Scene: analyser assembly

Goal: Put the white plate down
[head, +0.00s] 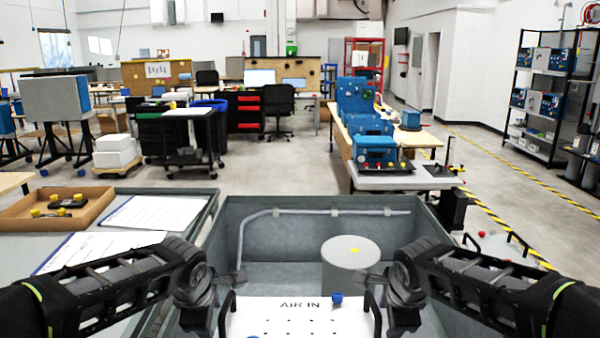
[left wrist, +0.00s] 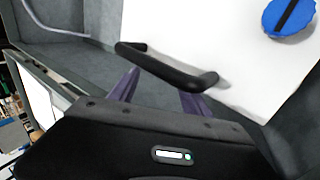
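The white plate (head: 290,314) marked "AIR IN" is at the bottom centre of the head view, over the near part of a grey tub (head: 300,202). It has a black handle on each side, rows of small holes and a blue knob (head: 336,298). My left gripper (head: 208,312) is beside the left handle (head: 228,312). In the left wrist view its purple fingers (left wrist: 158,92) are apart, with tips at the black handle (left wrist: 165,66); I cannot tell whether they touch it. My right gripper (head: 392,316) is beside the right handle (head: 374,314); its fingers are unclear.
A grey cylinder (head: 346,278) with a yellow mark on top stands in the tub behind the plate. To the left, a grey table holds a wooden tray (head: 92,212) and white sheets (head: 155,212). A bench with blue units (head: 375,150) stands farther back. Open floor lies between.

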